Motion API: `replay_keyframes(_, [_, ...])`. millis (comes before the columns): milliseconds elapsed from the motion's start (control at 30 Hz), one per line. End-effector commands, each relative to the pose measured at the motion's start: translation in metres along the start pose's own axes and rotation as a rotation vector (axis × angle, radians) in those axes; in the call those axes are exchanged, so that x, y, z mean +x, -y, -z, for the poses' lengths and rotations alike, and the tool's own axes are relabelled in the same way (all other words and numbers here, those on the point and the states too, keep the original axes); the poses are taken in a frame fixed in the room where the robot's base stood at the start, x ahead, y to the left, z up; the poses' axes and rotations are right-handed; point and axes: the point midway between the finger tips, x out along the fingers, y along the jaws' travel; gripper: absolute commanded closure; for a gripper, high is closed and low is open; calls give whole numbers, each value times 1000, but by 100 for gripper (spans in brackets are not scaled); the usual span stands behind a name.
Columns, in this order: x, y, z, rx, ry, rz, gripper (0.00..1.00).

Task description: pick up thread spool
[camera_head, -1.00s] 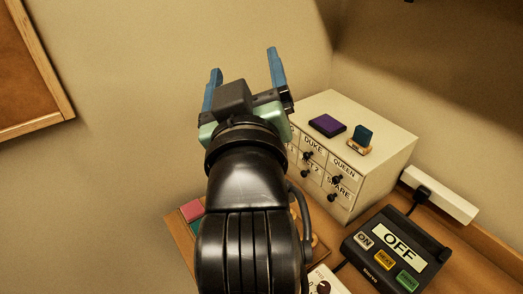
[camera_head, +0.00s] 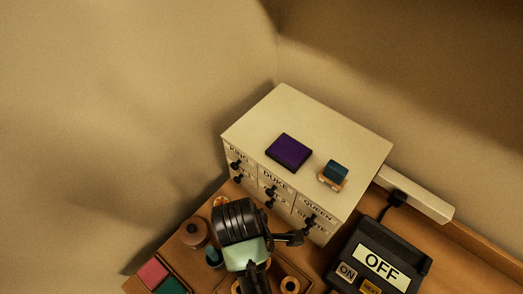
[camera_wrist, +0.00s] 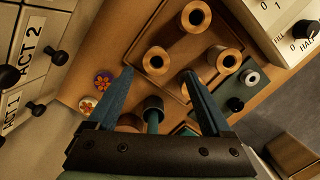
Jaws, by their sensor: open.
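My gripper (camera_wrist: 157,74) is open in the wrist view, with one blue finger on each side and nothing held. Several round wooden spool-like pieces with dark centre holes lie beyond and around its fingertips; one wooden spool (camera_wrist: 156,61) shows between the tips. A teal piece with a dark round top (camera_wrist: 153,104) stands between the fingers, nearer the palm; I cannot tell whether it is a thread spool. In the head view my wrist hides the fingers. A small teal piece (camera_head: 212,258) stands left of it.
A cream drawer cabinet (camera_head: 260,118) with black knobs stands behind, carrying a purple block (camera_head: 289,152) and a blue block on a wooden stand (camera_head: 335,171). A black box marked OFF (camera_head: 380,262) is at right. A brown round pot (camera_head: 194,233) is at left.

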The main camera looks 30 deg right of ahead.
Motion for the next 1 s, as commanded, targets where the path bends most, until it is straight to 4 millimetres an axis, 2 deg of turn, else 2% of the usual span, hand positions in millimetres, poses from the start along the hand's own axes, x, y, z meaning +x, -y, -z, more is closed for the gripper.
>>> replay_keyframes(100, [16, 0, 0, 1, 0, 1, 16])
replay_keyframes(367, [34, -1, 0, 2, 0, 2, 16])
replay_keyframes(633, [70, -2, 1, 2, -1, -1, 16])
replay_keyframes(933, [76, -3, 1, 2, -3, -4, 16])
replay_keyframes(967, [76, -3, 1, 2, -2, -4, 18])
replay_keyframes(1000, [76, -3, 1, 2, -2, -4, 25])
